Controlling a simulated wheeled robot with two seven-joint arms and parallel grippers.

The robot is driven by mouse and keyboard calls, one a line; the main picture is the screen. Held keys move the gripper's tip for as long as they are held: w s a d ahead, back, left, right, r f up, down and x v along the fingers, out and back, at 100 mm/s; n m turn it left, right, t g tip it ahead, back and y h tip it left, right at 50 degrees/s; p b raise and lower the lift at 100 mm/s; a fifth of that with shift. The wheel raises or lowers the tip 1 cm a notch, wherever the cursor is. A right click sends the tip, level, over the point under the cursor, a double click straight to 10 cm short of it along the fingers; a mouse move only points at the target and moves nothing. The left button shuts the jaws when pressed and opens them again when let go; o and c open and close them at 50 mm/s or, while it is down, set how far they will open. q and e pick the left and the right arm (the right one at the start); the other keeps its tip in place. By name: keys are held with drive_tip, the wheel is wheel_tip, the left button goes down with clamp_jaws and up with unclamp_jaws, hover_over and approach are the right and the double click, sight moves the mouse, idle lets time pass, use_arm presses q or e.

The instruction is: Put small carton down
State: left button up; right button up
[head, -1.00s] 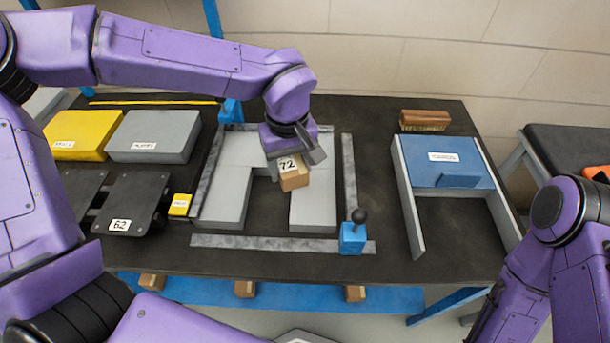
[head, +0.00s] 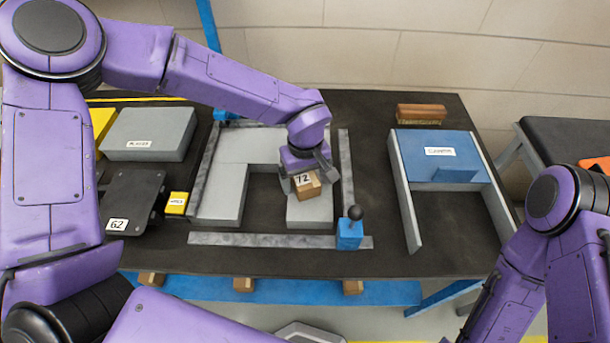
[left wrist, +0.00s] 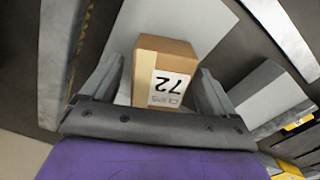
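The small carton (head: 308,191) is a brown box with a white label marked 72. My left gripper (head: 304,176) is around it, with a finger on each side, and reads as shut on it. In the left wrist view the carton (left wrist: 165,72) sits between the two grey fingers, its label upside down. The carton is over the front right arm of the grey U-shaped block (head: 310,212). Whether its underside touches the block cannot be told. My right gripper is out of view; only my right arm shows at the right edge.
Grey rails (head: 270,240) and a blue clamp with a black knob (head: 350,234) border the block. A blue-panelled fixture (head: 440,148) and a brush (head: 421,113) stand to the right. A yellow box (head: 176,203) and a black plate (head: 133,200) lie left. Dark table between clamp and fixture is clear.

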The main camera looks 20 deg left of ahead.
sight(305, 177)
use_arm(q)
drive_tip(key=shift+w+r, duration=0.1)
drive_tip(key=shift+r, duration=0.2)
wheel_tip(305, 177, up, 12)
drive_tip(key=shift+b, duration=0.3)
drive_tip(key=shift+f, duration=0.2)
